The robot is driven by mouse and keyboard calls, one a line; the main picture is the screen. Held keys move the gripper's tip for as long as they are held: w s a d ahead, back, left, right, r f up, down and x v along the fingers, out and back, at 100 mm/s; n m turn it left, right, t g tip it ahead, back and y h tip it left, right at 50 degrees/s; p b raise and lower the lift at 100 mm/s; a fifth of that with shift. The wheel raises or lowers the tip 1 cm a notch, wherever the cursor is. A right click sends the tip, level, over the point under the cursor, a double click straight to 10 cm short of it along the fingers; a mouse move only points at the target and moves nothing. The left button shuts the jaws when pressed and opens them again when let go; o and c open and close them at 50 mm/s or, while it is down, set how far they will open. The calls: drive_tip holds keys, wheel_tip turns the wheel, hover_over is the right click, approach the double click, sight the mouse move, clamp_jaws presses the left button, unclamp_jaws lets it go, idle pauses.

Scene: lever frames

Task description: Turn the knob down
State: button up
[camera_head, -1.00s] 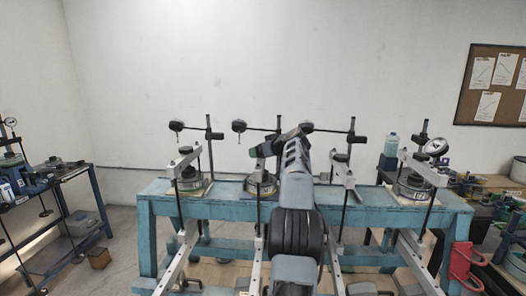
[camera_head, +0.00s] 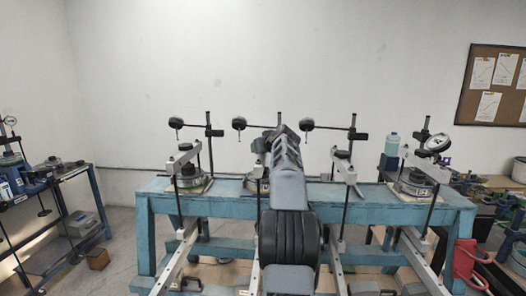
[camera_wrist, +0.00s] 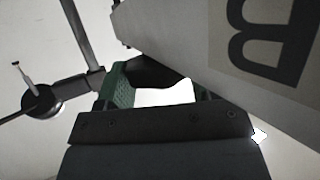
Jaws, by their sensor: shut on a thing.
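In the head view my arm (camera_head: 286,185) reaches to the second lever frame from the left (camera_head: 251,185) and hides most of it. My gripper's jaws are hidden there behind the arm. In the wrist view my gripper (camera_wrist: 160,84) shows a green-padded finger at left and is shut on a dark, rounded piece (camera_wrist: 155,72), which I take to be the knob. Its full shape is hidden. A pale grey panel marked with a large "B" (camera_wrist: 262,45) fills the upper right, close beside the jaws.
Other lever frames stand on the blue bench (camera_head: 400,211), at left (camera_head: 188,180) and right (camera_head: 415,183). A bottle (camera_head: 391,145) stands at the bench's back right.

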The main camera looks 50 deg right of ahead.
drive_tip(key=o, duration=0.9)
drive_tip(key=b+v, duration=0.4)
drive_tip(key=v, duration=0.9)
drive_tip(key=shift+s+a+r+b, duration=0.15)
drive_tip(key=shift+s+a+b, duration=0.05)
drive_tip(key=shift+s+b, duration=0.2)
drive_tip(key=shift+w, duration=0.1)
